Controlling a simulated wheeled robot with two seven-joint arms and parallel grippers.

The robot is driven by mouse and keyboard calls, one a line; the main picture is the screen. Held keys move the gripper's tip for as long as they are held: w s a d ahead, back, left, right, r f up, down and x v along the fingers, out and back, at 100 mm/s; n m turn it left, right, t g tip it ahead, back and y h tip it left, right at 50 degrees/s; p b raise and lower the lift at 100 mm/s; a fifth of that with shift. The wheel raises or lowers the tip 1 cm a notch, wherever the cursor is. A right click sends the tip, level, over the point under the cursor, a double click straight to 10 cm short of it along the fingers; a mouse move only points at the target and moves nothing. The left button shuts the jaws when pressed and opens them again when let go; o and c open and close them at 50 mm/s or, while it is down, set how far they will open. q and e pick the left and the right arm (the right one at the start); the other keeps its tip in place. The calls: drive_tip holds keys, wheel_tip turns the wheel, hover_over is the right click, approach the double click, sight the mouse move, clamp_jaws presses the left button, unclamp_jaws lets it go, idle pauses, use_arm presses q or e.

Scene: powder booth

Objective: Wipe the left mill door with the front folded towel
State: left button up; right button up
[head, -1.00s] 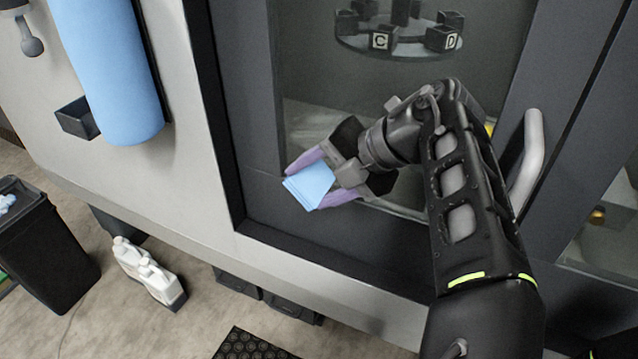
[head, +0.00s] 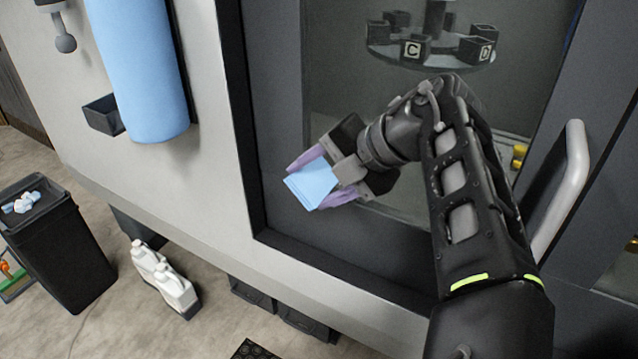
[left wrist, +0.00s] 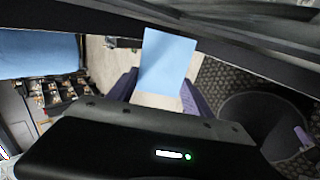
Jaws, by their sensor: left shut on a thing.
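My left gripper (head: 320,178) has purple fingers and is shut on a light blue folded towel (head: 309,187). The towel also shows between the fingers in the left wrist view (left wrist: 168,62). The left mill door (head: 283,120) has a wide dark grey frame around a glass pane (head: 345,95), with a pale bar handle (head: 562,190) at its right. The towel is in front of the lower left part of the door frame. I cannot tell whether it touches the door. My arm hides part of the glass and lower frame. My right gripper is not in view.
A large blue roll (head: 145,75) hangs on the pale wall left of the door, with a small black box (head: 103,115) beside it. A black bin (head: 50,245) and white bottles (head: 165,278) stand on the floor. Behind the glass is a round carousel (head: 430,55) with lettered blocks.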

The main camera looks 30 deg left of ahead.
sight(302, 173)
use_arm(q)
drive_tip(key=shift+a+f+b, duration=0.25)
drive_tip(key=shift+a+b, duration=0.3)
drive_tip(key=shift+a, duration=0.35)
drive_tip(key=shift+a+b, duration=0.35)
drive_tip(key=shift+a, duration=0.3)
drive_tip(key=shift+a+r, duration=0.15)
drive_tip(key=shift+r, duration=0.05)
drive_tip(key=a+b, duration=0.2)
drive_tip(key=a, duration=0.1)
drive_tip(key=shift+s+a, duration=0.15)
drive_tip(key=shift+a, duration=0.2)
